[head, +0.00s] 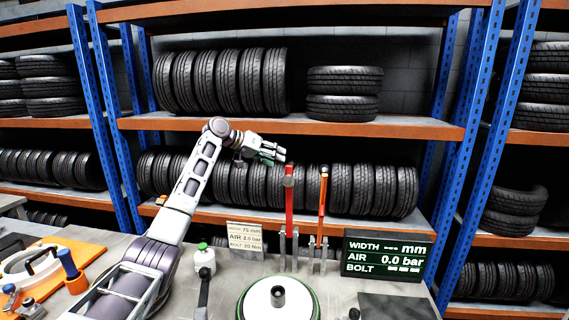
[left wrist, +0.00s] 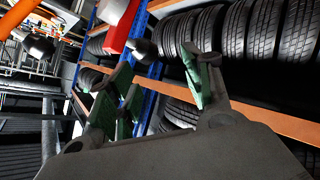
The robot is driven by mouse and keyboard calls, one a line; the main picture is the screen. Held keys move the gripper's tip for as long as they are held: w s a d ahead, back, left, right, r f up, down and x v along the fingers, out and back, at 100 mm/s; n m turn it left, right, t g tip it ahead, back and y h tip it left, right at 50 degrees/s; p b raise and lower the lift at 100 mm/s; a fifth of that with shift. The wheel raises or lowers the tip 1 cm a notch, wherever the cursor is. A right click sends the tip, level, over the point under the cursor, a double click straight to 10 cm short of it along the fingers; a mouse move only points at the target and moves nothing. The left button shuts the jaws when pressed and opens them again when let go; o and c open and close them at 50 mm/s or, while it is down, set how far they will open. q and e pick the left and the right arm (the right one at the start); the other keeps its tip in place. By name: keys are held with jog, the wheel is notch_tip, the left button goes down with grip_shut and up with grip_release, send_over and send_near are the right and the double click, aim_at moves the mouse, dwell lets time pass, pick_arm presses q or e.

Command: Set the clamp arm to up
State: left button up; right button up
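Two upright levers stand behind the round wheel plate: a red one (head: 289,205) and an orange one (head: 322,205), each on grey brackets. I cannot tell for sure which is the clamp arm; both point up. My left gripper (head: 279,154) is just left of and above the red lever's top, close to it; whether they touch is unclear. In the left wrist view my left gripper (left wrist: 160,85) has its green-padded fingers apart with nothing between them. A red bar (left wrist: 122,28) with a dark rounded end shows beyond the fingertips. My right gripper is out of view.
The round plate (head: 258,307) with a central post is at the front. A dark display (head: 388,256) reads 0.0 bar. A pale sign (head: 246,241) and a green-capped bottle (head: 204,260) stand left of the levers. Tyre racks (head: 300,127) fill the background.

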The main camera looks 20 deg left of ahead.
pick_arm(q)
jog(key=shift+v, duration=2.1)
jog(key=shift+d+r, duration=0.1)
